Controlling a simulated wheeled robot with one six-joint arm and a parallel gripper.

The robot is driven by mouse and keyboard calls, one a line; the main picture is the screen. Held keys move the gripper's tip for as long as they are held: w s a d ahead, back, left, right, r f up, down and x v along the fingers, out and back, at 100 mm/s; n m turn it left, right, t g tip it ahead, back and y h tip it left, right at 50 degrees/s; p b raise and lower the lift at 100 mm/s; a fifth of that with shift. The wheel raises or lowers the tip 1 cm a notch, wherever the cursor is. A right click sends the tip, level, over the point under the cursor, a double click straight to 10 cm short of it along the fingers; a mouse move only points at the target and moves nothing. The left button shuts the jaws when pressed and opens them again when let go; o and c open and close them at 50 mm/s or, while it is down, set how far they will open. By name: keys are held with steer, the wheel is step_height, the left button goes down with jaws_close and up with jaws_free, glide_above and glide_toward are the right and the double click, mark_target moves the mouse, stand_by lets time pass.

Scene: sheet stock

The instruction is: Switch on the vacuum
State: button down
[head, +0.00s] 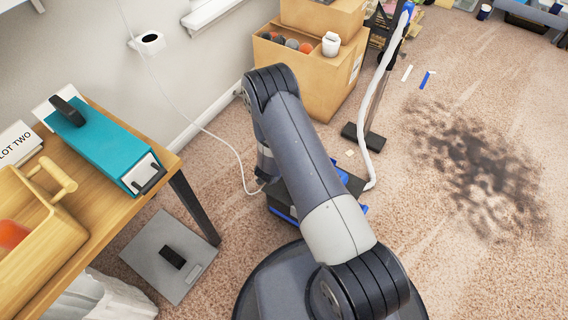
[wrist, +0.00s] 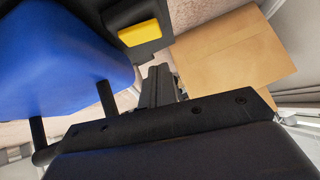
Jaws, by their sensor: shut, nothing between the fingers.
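The vacuum (head: 354,184) is a low black and blue machine on the carpet, mostly hidden behind my arm in the head view. In the wrist view its rounded blue body (wrist: 60,62) fills the upper left, with black bars in front of it. A yellow switch (wrist: 144,33) sits on a black panel at the top. My gripper (wrist: 160,72) is shut and empty, with its dark fingertips just below the yellow switch in the picture. A gap shows between them; I see no contact. The head view hides my fingers behind the arm.
A cardboard box (head: 318,92) stands behind. A wooden table (head: 168,166) is at left. Dark dirt (head: 480,165) marks open carpet at right.

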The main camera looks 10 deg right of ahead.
steer(key=shift+w+a+f+b, duration=0.1)
steer(key=shift+a+f+b, duration=0.1)
steer(key=shift+f, duration=0.65)
steer(key=shift+a+f+b, duration=0.1)
steer(key=shift+f+b, duration=0.1)
steer(key=shift+f, duration=0.6)
steer(key=shift+w+a+f+b, duration=0.1)
steer(key=shift+f+b, duration=0.2)
steer(key=shift+b, duration=0.1)
steer(key=shift+r, duration=0.1)
steer(key=shift+s+d, duration=0.6)
steer(key=shift+s, duration=0.05)
steer(key=shift+r, duration=0.1)
steer(key=shift+r, duration=0.1)
